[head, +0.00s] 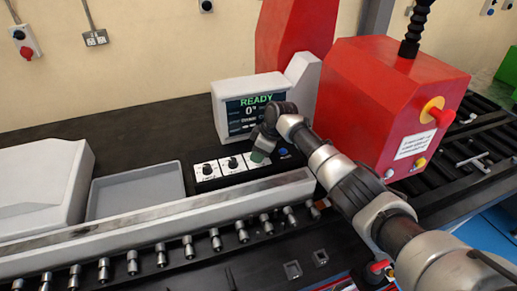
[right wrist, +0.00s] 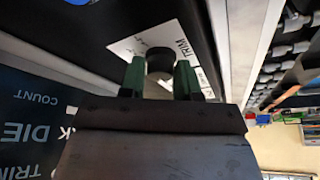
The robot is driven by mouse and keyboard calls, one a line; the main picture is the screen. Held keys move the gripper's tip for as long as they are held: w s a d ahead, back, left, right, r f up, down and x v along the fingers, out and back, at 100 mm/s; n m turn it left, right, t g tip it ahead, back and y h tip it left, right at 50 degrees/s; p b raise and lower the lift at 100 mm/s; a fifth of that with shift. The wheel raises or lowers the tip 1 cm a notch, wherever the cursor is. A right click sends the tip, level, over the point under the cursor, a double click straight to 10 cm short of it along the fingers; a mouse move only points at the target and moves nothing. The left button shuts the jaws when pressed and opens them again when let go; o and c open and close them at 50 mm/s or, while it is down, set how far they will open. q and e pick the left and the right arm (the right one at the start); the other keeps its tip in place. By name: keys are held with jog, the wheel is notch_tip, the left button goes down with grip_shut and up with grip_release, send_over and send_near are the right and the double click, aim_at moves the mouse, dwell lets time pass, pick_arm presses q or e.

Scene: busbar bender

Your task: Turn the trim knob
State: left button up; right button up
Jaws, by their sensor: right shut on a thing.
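The trim knob (right wrist: 160,62) is a dark round knob on a white plate marked TRIM in the right wrist view. My right gripper (right wrist: 160,78) has its two green fingers on either side of the knob and is shut on it. In the head view my right gripper (head: 259,155) reaches down to the right part of the knob panel and hides the trim knob. Two other black knobs (head: 207,169) on white plates sit to its left. My left gripper is not in view.
A display (head: 256,113) reading READY and 0° stands behind the panel. A red machine housing (head: 385,100) with a red button stands to the right. A grey tray (head: 137,188) lies to the left. A pale rail (head: 170,218) with several metal pins runs in front.

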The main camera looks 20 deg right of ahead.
jog(key=shift+r+m+t+p, duration=0.25)
jog(key=shift+m+p, duration=0.35)
jog(key=shift+m, duration=0.3)
jog(key=shift+f+m+t+h+p, duration=0.1)
jog(key=shift+m+t+h+p, duration=0.3)
jog(key=shift+m, duration=0.5)
jog(key=shift+a+m+h, duration=0.1)
jog(key=shift+m+h, duration=0.2)
jog(key=shift+m, duration=0.6)
jog(key=m+h, duration=0.1)
jog(key=m, duration=0.1)
jog(key=shift+f+m+t, duration=0.1)
jog(key=shift+m+t, duration=0.25)
jog(key=shift+m, duration=0.05)
jog(key=m+h, duration=0.1)
jog(key=m, duration=0.3)
jog(key=shift+a+h, duration=0.1)
jog(key=shift+h, duration=0.3)
jog(key=m+h, duration=0.1)
jog(key=m, duration=0.3)
jog(key=shift+a, duration=0.1)
jog(key=m+h, duration=0.1)
jog(key=m, duration=0.1)
jog(key=shift+m, duration=0.3)
jog(key=shift+m+g+h+b, duration=0.35)
jog(key=shift+m+g+h, duration=0.25)
jog(key=shift+m, duration=0.9)
